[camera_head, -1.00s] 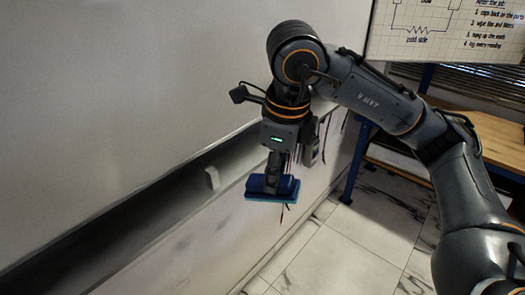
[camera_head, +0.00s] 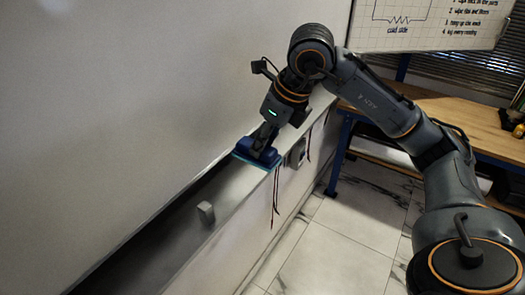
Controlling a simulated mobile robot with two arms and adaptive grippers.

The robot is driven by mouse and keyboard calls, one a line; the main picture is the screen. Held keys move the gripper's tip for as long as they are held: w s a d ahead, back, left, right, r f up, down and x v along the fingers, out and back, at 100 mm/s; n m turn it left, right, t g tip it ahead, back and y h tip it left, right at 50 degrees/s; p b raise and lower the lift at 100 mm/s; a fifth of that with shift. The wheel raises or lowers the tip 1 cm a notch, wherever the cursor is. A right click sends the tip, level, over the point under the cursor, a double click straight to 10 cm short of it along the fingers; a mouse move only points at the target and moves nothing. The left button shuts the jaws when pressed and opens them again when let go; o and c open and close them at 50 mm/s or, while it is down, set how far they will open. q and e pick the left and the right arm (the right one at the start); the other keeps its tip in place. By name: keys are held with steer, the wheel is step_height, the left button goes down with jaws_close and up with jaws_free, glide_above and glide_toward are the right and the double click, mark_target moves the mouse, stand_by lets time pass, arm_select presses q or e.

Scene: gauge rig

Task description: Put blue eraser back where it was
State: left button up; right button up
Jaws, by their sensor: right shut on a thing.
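The blue eraser (camera_head: 257,153) is at the far part of the whiteboard's ledge (camera_head: 222,184), over or on its surface; I cannot tell whether it touches. My right gripper (camera_head: 264,138) is shut on the eraser from above, with the wrist tilted. The large whiteboard (camera_head: 150,90) fills the left side of the view. My left gripper is not in view.
A small grey block (camera_head: 206,212) sits on the ledge nearer to me. Dark red cords (camera_head: 276,190) hang below the ledge by a grey fitting (camera_head: 297,153). A wooden workbench (camera_head: 465,125) with blue legs stands at right. The tiled floor (camera_head: 345,240) is clear.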

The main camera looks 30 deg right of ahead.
steer(key=w+d+f+p, duration=0.1)
steer(key=w+f, duration=0.1)
steer(key=f, duration=0.1)
steer(key=w+d+f+p, duration=0.1)
steer(key=w+f+p, duration=0.1)
steer(key=f, duration=0.1)
steer(key=w+d+f+p, duration=0.1)
steer(key=w+f, duration=0.1)
steer(key=f, duration=0.1)
steer(key=shift+d+f, duration=0.15)
steer(key=shift+d, duration=0.15)
steer(key=shift+f, duration=0.25)
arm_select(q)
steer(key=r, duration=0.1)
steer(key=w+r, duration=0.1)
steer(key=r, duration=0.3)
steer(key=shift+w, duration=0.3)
arm_select(e)
steer(key=shift+s, duration=0.1)
steer(key=o, duration=1)
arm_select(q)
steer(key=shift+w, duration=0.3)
arm_select(e)
steer(key=shift+o, duration=1)
